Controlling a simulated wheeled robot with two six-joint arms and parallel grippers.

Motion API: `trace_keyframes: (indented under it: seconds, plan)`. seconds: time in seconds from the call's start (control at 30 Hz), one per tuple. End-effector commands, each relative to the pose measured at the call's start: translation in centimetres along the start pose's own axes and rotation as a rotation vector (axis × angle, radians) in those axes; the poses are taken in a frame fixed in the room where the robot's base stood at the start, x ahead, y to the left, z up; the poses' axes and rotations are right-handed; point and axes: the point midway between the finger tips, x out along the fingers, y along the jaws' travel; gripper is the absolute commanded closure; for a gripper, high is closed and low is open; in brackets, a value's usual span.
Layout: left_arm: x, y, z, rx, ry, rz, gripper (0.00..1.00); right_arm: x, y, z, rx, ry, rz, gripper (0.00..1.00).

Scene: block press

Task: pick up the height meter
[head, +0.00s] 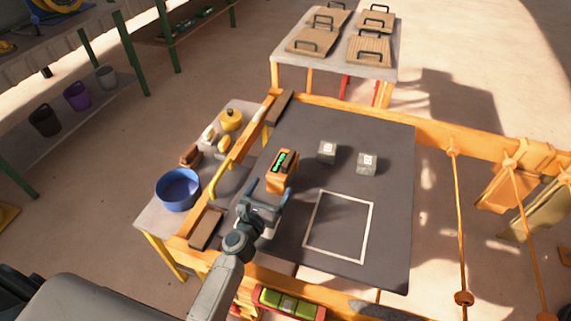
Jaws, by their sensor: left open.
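The height meter (281,171) looks like an orange upright box with a green display on its top. It stands on the dark table (300,130), left of the middle. My left gripper (264,194) is open just in front of the meter, on its near side. The lower part of the meter is partly close behind the fingers, and I cannot tell whether they touch it. My right gripper is not in view.
Two small grey blocks (327,152) (367,163) stand right of the meter. A white square outline (339,255) marks the table nearer me. An orange rail (236,153) runs along the left edge, with a blue bowl (178,189) beyond it.

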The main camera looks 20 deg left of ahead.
Motion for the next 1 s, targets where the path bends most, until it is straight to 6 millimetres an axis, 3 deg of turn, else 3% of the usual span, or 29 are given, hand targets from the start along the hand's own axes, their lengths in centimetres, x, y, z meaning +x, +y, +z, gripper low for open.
trace_keyframes:
  seconds: [0.6, 0.9, 1.0]
  plan:
    - [7.2, 0.0, 0.2, 0.003, -0.002, -0.002, 0.18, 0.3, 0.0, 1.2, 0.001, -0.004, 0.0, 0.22]
    - [7.6, 0.0, 0.2, 0.004, 0.0, -0.002, 0.18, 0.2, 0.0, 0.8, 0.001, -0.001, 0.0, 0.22]
    - [7.6, 0.0, 0.2, 0.004, -0.001, -0.002, 0.38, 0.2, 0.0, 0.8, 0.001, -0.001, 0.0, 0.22]
